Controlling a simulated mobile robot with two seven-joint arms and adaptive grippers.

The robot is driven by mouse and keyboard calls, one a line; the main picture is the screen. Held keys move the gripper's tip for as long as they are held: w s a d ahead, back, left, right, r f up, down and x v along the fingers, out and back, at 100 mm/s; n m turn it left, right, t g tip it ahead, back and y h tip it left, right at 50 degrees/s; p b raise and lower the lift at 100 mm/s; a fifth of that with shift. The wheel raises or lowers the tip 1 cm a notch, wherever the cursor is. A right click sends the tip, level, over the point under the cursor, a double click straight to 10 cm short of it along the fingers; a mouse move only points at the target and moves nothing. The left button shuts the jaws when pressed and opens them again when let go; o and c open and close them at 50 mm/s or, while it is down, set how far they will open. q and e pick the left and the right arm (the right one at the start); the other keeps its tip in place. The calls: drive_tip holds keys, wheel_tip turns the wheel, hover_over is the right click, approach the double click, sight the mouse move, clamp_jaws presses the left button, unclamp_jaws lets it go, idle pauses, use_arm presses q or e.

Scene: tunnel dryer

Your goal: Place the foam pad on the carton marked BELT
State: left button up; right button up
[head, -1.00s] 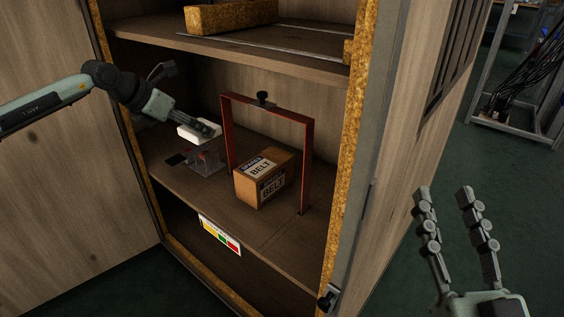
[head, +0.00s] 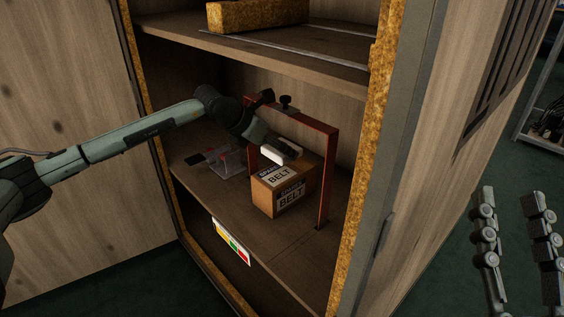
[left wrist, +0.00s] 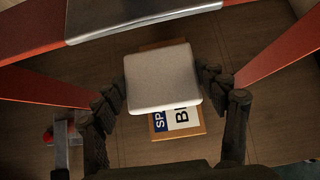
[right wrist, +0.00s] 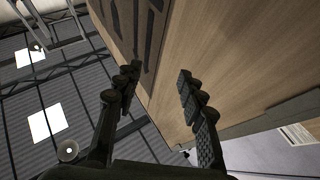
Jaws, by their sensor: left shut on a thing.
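The white foam pad (head: 274,155) is between the fingers of my left gripper (head: 284,148), which is shut on it. The left wrist view shows the pad (left wrist: 162,77) gripped at its two sides. The brown carton marked BELT (head: 290,190) stands on the cabinet shelf. In the left wrist view the pad covers much of the carton's labelled top (left wrist: 181,118). The pad looks to be above the carton's rear part; the gap is hard to judge. My right gripper (head: 517,205) is open and empty, outside the cabinet; it also shows in the right wrist view (right wrist: 158,72).
The upper shelf (head: 290,45) is overhead. The shelf front is clear.

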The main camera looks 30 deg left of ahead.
sight(282, 172)
use_arm(q)
drive_tip(key=shift+w+d+f, duration=0.2)
drive_tip(key=shift+d+f, duration=0.2)
wheel_tip(282, 172, down, 3)
drive_tip(key=shift+f, duration=0.45)
drive_tip(key=shift+r, duration=0.1)
use_arm(e)
drive_tip(key=shift+s+d+r+t, duration=0.2)
drive_tip(key=shift+d+r+t, duration=0.05)
drive_tip(key=shift+r+t, duration=0.25)
use_arm(q)
drive_tip(key=shift+b, duration=0.3)
drive_tip(key=o, duration=0.9)
use_arm(e)
drive_tip(key=shift+s+d+r, duration=0.1)
drive_tip(key=shift+r, duration=0.25)
